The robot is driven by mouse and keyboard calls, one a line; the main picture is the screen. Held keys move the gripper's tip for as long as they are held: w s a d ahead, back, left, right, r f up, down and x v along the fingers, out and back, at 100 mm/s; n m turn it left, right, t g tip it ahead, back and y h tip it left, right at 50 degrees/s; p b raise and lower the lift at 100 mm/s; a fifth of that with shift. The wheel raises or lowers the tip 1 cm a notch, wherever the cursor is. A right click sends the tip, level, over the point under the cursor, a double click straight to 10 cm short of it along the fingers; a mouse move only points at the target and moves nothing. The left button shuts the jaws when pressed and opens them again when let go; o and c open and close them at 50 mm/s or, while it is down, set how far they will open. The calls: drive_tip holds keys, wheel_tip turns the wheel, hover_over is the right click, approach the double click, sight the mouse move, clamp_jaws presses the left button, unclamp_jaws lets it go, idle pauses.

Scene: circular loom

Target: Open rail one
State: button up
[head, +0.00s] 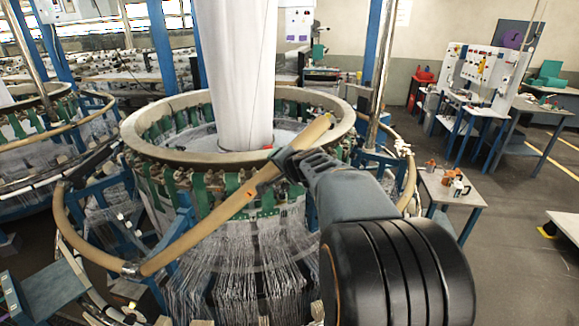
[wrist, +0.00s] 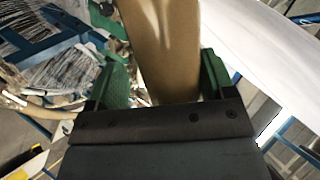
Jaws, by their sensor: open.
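A tan rail (head: 205,228) runs diagonally across the front of the circular loom (head: 160,136). Its lower left end meets a metal joint (head: 130,270), and its upper right end stands up near the loom's top ring. No label shows which rail is rail one. My gripper (head: 279,162) is at the upper part of this rail. In the wrist view, the rail (wrist: 162,45) passes between the green fingers of my open gripper (wrist: 160,78), one on each side. I cannot tell whether the fingers touch it. My arm hides part of the loom's right side.
Another curved tan rail (head: 82,245) continues left from the joint. A white fabric column (head: 236,70) rises from the loom's middle. A small table (head: 447,190) with orange items stands to the right. The floor (head: 515,235) at the right is largely clear.

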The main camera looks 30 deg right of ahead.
drive_tip(key=b+v, duration=0.1)
drive_tip(key=v, duration=1.2)
drive_tip(key=shift+s, duration=0.2)
drive_tip(key=s+a+f+n+g, duration=0.4)
drive_tip(key=s+a+f+n, duration=0.1)
drive_tip(key=a+f, duration=0.3)
drive_tip(key=s+a+f+n+g+y+b, duration=0.1)
drive_tip(key=s+a+f+n+g, duration=0.2)
drive_tip(key=s+a+f+n, duration=0.2)
drive_tip(key=shift+a+f+n+g+y, duration=0.3)
drive_tip(key=shift+a+f+n+g, duration=0.1)
drive_tip(key=shift+a+f+n, duration=1.4)
